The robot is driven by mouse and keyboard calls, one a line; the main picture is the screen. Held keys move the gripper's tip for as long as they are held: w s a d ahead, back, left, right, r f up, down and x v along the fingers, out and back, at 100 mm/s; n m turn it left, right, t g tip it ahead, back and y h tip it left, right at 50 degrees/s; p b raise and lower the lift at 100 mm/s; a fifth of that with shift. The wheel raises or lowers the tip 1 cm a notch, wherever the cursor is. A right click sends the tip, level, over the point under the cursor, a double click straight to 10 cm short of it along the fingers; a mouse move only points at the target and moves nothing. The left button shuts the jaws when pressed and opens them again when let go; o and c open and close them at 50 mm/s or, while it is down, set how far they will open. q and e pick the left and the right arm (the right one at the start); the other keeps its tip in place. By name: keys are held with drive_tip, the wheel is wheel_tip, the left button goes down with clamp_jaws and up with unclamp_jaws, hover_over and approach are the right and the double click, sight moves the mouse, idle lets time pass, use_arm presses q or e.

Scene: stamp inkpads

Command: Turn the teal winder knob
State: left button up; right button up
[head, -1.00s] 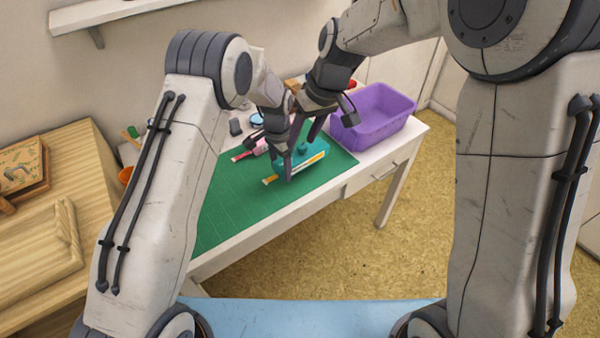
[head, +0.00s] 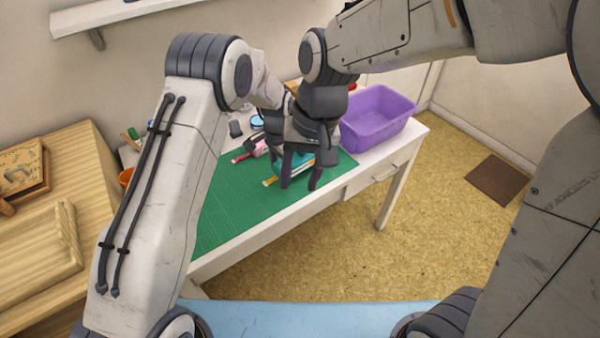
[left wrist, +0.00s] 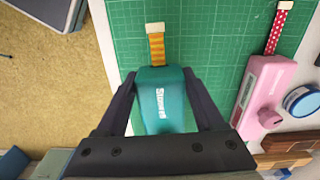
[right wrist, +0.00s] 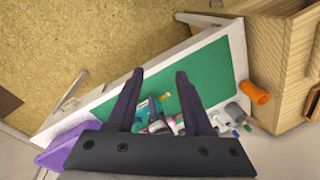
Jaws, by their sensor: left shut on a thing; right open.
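The teal winder (left wrist: 162,105), a box with white lettering and a yellow-orange strip (left wrist: 157,45) ending in a pale tab, rests on the green mat. My left gripper (left wrist: 160,78) has its fingers on either side of the box and is shut on it. In the head view, my right gripper (head: 300,183) hangs over the winder with its fingers spread and largely covers it. The right wrist view shows the right gripper (right wrist: 155,74) open, with the teal winder (right wrist: 143,112) below, partly between the fingers. I cannot make out the teal knob clearly.
A pink winder (left wrist: 265,92) with a red dotted strip lies beside the teal one. A blue-rimmed round tin (left wrist: 302,100) is near it. A purple bin (head: 378,120) stands at the table's right end. The front left of the green mat (head: 232,210) is clear.

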drive_tip(key=shift+o, duration=1.4)
drive_tip(key=shift+w, duration=0.15)
drive_tip(key=w+d+f+n+g+y, duration=0.1)
drive_tip(key=w+d+f+n, duration=0.2)
drive_tip(key=w+n, duration=0.95)
drive_tip(key=w+d+f+n+g+y, duration=0.1)
drive_tip(key=w+d+f+n, duration=0.1)
drive_tip(key=w+n, duration=1.1)
drive_tip(key=a+f+m, duration=0.1)
drive_tip(key=f, duration=0.2)
drive_tip(key=a+f, duration=0.1)
drive_tip(key=f, duration=0.3)
drive_tip(key=a+f+m, duration=0.1)
drive_tip(key=a+f, duration=0.1)
drive_tip(key=f, duration=0.2)
drive_tip(key=shift+w+f+m, duration=0.1)
drive_tip(key=shift+w+m, duration=0.25)
drive_tip(key=shift+w, duration=0.05)
clamp_jaws()
